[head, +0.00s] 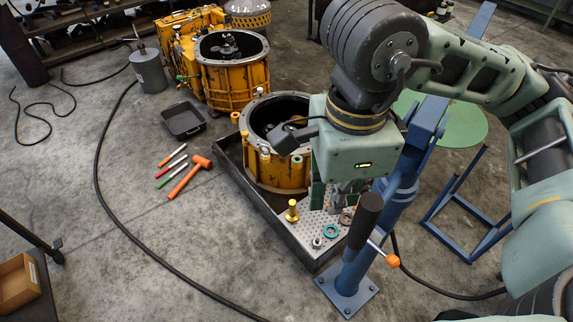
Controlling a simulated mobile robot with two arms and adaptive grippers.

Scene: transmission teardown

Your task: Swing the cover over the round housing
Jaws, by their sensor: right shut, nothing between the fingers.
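The round yellow housing (262,172), open at the top with a dark inside, stands in a dark tray at the middle. My right gripper (343,194) is in front of its right side, pointing down, shut and empty. Its wrist and arm hide part of the housing's rim. A green round disc (473,118) shows behind my right arm, above a blue frame; I cannot tell whether it is the cover. A blue post (352,272) stands right of the tray, with a black handle (366,218) and an orange knob (393,261) near it. My left gripper is out of view.
The dark tray (262,207) holds a perforated plate (318,222) with a brass part and rings. Another yellow housing (232,80) stands behind. A hammer (190,176), coloured tools and a small black bin (183,120) lie on the left floor. A black cable (137,235) crosses the floor.

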